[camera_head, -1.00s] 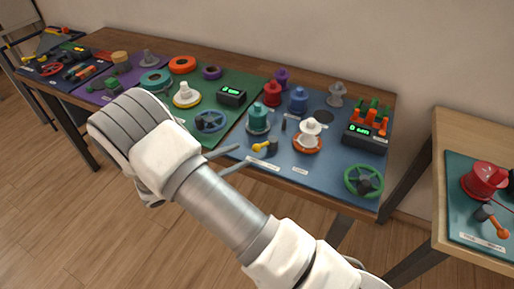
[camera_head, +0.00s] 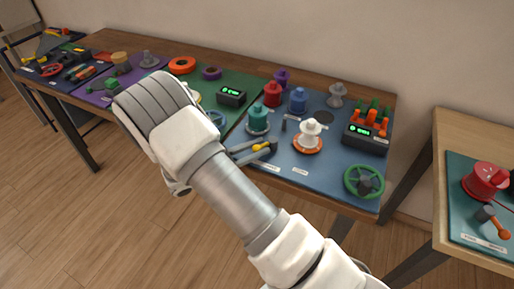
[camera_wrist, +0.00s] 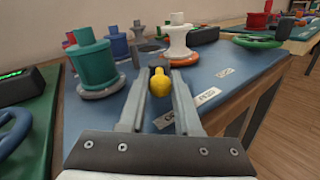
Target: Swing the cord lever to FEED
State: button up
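The cord lever, with a yellow knob (camera_head: 258,147) and a dark pivot, is at the front of the blue mat (camera_head: 325,170). In the wrist view its yellow knob (camera_wrist: 160,84) lies between the two grey fingers of my gripper (camera_wrist: 160,78). In the head view my gripper (camera_head: 271,148) reaches in from the left over the lever, with its fingers apart on either side. The knob nearly fills the gap; I cannot tell whether either finger touches it. White labels (camera_wrist: 208,97) lie on the mat beside the right finger; one partly shows between the fingers.
A teal spool (camera_head: 257,119) stands just behind the lever. A white spool on an orange ring (camera_head: 308,135) is to its right. A green handwheel (camera_head: 364,181) is at the mat's right corner. A black box with a green display (camera_head: 231,97) is behind left.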

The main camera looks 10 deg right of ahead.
aim_at(274, 145)
grip_shut()
